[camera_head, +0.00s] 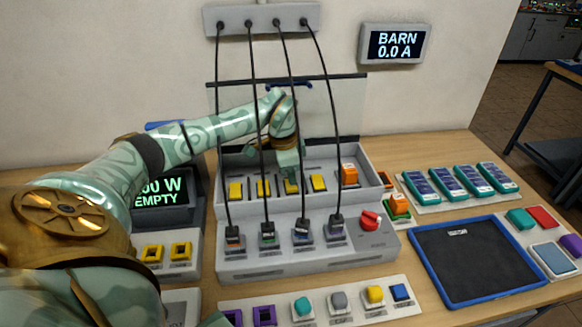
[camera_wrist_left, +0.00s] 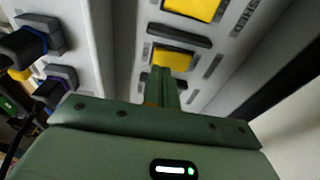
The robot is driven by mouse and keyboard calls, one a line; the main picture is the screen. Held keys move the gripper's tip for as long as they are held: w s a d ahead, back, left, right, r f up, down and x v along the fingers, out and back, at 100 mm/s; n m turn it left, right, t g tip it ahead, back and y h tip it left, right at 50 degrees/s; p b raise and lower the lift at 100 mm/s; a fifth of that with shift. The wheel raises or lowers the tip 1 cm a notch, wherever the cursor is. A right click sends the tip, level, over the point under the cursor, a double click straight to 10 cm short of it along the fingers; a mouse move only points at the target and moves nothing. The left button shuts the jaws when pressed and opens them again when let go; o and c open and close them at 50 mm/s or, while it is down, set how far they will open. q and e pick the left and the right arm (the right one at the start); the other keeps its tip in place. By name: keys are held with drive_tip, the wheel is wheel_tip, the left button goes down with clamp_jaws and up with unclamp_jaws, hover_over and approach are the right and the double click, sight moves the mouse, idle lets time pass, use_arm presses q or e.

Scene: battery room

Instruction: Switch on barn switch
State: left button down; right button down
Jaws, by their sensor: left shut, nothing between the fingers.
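The barn display (camera_head: 395,44) on the wall reads "BARN 0.0 A". No switch label reading "barn" is legible to me. A row of yellow blocks (camera_head: 236,190) sits in the grey open box (camera_head: 375,185) at the back. A red knob (camera_head: 370,219) is on the right of the grey console (camera_head: 310,262). My left gripper (camera_head: 289,172) is shut and empty, reaching down over the yellow blocks. In the left wrist view its fingertips (camera_wrist_left: 164,74) are close to a yellow block (camera_wrist_left: 172,58); contact cannot be told. My right gripper is not in view.
Black cables (camera_head: 335,130) hang from the wall box (camera_head: 262,17) to plugs on the console, in front of the arm. An orange block (camera_head: 348,173) is at the box's right end. A blue-rimmed tray (camera_head: 478,262) and teal modules (camera_head: 447,183) lie right.

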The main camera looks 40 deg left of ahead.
use_arm(q)
drive_tip(key=shift+f+b, duration=0.4)
drive_tip(key=shift+f, duration=0.5)
idle(0.7)
wheel_tip(320, 180, up, 7)
drive_tip(key=p, duration=0.6)
idle(0.5)
